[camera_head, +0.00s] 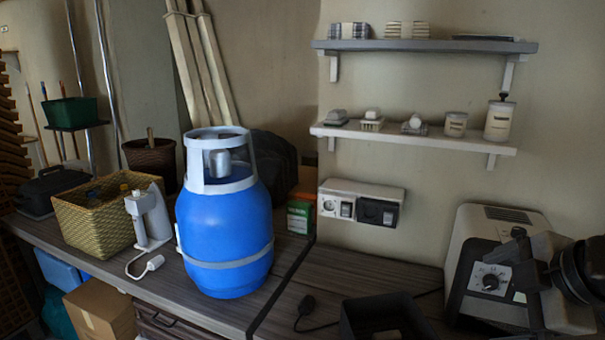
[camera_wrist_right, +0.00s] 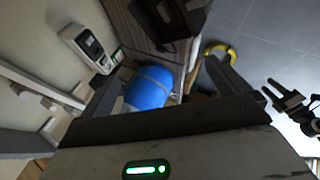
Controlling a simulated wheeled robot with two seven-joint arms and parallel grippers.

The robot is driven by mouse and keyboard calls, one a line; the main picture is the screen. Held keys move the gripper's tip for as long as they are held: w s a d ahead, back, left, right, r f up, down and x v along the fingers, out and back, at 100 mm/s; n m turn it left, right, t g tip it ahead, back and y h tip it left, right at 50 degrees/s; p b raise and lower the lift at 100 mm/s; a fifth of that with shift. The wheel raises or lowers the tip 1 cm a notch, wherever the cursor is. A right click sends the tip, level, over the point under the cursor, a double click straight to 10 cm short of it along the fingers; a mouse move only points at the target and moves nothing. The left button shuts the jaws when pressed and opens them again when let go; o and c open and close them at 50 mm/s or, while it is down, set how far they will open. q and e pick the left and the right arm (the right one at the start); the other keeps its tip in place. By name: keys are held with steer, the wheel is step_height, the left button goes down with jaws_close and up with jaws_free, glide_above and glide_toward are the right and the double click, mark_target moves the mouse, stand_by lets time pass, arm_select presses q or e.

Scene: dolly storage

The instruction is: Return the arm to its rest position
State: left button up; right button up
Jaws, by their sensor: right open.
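My right gripper (camera_wrist_right: 162,84) shows in the right wrist view. Its two dark fingers are spread wide apart with nothing held between them. A blue gas cylinder (camera_wrist_right: 149,88) appears in the gap between the fingers, farther off and not gripped. In the head view the blue gas cylinder (camera_head: 224,235) stands upright on the bench, and neither gripper shows clearly there. A black two-pronged shape at the right edge of the right wrist view looks like my left gripper (camera_wrist_right: 290,104); whether it is open or shut is unclear.
The grey bench (camera_head: 180,306) carries a woven basket (camera_head: 92,225) and a white handheld device (camera_head: 150,215). A beige machine with a dial (camera_head: 470,240) stands at the right beside a black tray (camera_head: 350,322). Two wall shelves (camera_head: 425,46) (camera_head: 405,137) hold small items.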

step_height(320, 180, down, 20)
steer(key=s+a+m+t+y, duration=0.1)
steer(key=a+m+t+y, duration=0.15)
steer(key=m, duration=0.45)
arm_select(q)
steer(key=shift+w+r, duration=0.1)
steer(key=shift+w, duration=0.55)
arm_select(e)
steer(key=s+a+f+m+h, duration=0.2)
steer(key=s+a+f+m, duration=0.4)
steer(key=s+a+f, duration=0.4)
step_height(320, 180, down, 3)
steer(key=shift+s+a+f, duration=0.1)
steer(key=shift+s+a, duration=0.2)
steer(key=shift+a, duration=0.7)
